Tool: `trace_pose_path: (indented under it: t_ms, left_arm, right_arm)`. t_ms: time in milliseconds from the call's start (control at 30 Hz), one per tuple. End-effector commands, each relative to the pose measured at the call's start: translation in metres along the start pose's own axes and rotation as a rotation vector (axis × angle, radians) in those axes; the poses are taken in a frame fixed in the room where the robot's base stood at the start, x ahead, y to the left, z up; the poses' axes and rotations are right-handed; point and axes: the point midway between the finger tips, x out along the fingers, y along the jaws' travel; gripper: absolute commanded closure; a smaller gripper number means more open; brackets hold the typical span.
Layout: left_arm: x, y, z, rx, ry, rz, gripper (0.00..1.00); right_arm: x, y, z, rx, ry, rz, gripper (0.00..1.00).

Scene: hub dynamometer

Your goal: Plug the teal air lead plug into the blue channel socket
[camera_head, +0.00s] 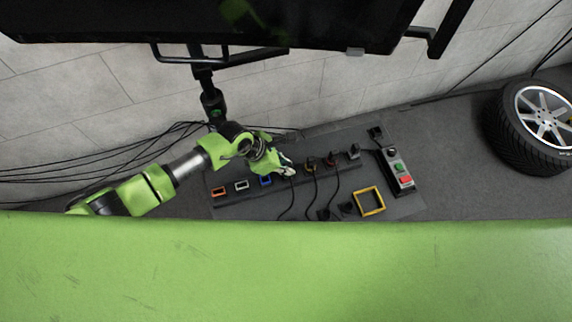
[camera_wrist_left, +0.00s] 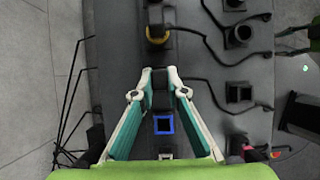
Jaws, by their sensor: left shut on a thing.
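My left gripper (camera_head: 287,170) reaches in from the left over the socket strip. In the left wrist view its teal-lined fingers (camera_wrist_left: 160,78) are shut on a dark plug (camera_wrist_left: 161,100), with a black lead running off to the right. No teal colour is clear on the plug. The blue channel socket (camera_head: 265,181) is an empty blue-rimmed square on the strip, just left of my gripper. In the left wrist view the blue socket (camera_wrist_left: 164,132) lies just below the held plug, apart from it in the picture; the height between them cannot be told.
The strip (camera_head: 289,187) also has open white (camera_head: 241,185) and orange (camera_head: 219,191) sockets. Plugs with leads sit in the yellow (camera_wrist_left: 157,40) and red (camera_head: 332,160) ones. A yellow frame (camera_head: 370,212) and a button box (camera_head: 399,172) lie to the right. Loose cables cross the bench.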

Motion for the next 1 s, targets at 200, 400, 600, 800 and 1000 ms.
trace_pose_path:
  t_ms: [200,400,600,800,1000]
  left_arm:
    - [-0.007,0.000,0.004,0.000,0.000,0.001,1.00]
    - [-0.014,0.000,0.007,0.000,0.000,0.000,1.00]
    - [-0.021,0.000,0.011,0.000,0.000,0.000,1.00]
    - [-0.028,0.000,0.015,0.000,0.000,0.000,1.00]
    - [-0.035,0.000,0.019,0.001,0.000,0.000,1.00]
  right_arm:
    - [-0.007,-0.001,-0.001,-0.001,0.000,-0.001,0.60]
    - [-0.014,-0.001,-0.001,-0.001,0.000,-0.001,0.60]
    - [-0.020,0.002,-0.002,-0.002,0.000,0.002,0.60]
    - [-0.027,0.005,-0.002,-0.002,-0.001,0.005,0.60]
    - [-0.034,0.005,-0.002,-0.002,-0.001,0.006,0.60]
